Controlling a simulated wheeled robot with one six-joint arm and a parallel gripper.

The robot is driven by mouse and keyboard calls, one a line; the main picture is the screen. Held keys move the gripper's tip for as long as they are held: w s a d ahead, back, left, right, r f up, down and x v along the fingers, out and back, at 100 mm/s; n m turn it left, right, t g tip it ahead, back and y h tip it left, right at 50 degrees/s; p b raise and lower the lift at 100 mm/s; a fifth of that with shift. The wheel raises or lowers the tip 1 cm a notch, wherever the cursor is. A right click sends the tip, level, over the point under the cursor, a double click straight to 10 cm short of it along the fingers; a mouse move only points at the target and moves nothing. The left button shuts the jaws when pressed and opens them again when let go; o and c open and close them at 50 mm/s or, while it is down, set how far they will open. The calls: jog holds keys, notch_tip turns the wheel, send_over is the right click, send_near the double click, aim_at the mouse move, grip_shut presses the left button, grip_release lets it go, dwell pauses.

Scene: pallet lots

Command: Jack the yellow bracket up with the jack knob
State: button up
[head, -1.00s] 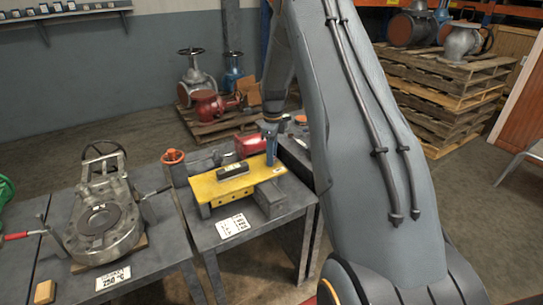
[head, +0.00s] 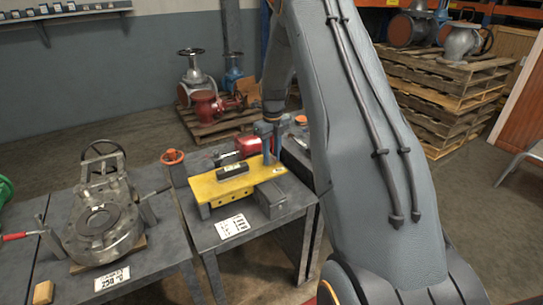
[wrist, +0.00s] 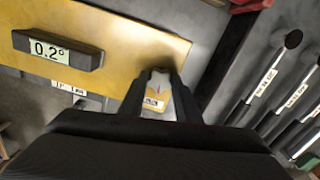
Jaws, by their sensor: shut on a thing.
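The yellow bracket (head: 225,190) lies on the middle table, a flat plate with holes in its front edge. A dark digital level (head: 232,169) sits on it; in the wrist view the level (wrist: 58,50) reads 0.2°. My gripper (head: 269,150) points down at the bracket's right end.
A grey block (head: 271,196) stands at the bracket's front right. A white card (head: 233,226) lies at the table's front. A red tool (head: 250,146) is behind the bracket. A large valve (head: 102,225) stands on the left table. Dark rods with labels (wrist: 265,83) lie right in the wrist view.

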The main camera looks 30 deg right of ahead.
aim_at(272, 158)
jog(key=shift+s+f, duration=0.15)
jog(key=shift+f, duration=0.05)
jog(key=o, duration=1)
jog(key=shift+a, duration=0.1)
jog(key=shift+o, duration=0.2)
jog(key=shift+r, duration=0.2)
jog(key=shift+w+r, duration=0.2)
jog(key=shift+r, duration=0.15)
jog(key=shift+s+r+b, duration=0.1)
jog(key=shift+r+b, duration=0.4)
jog(key=shift+r, duration=2.95)
